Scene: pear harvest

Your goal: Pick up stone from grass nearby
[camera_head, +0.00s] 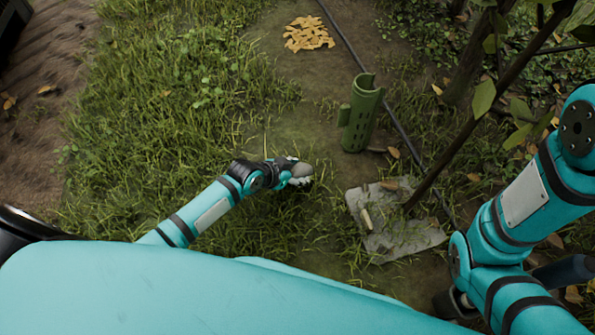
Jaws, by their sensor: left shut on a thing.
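My left arm comes in from the lower left over the grass. My left gripper (290,172) is shut on a pale grey stone (301,174), low over the edge of the grass. The fingers hide part of the stone, and I cannot tell whether it still touches the ground. My right arm stands at the right edge of the view; its gripper cannot be made out.
A green perforated plastic tube (362,118) stands upright beyond the gripper. A flat grey sheet (405,238) lies around a thin tree trunk to the right. A dark hose (352,48) runs past the tube.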

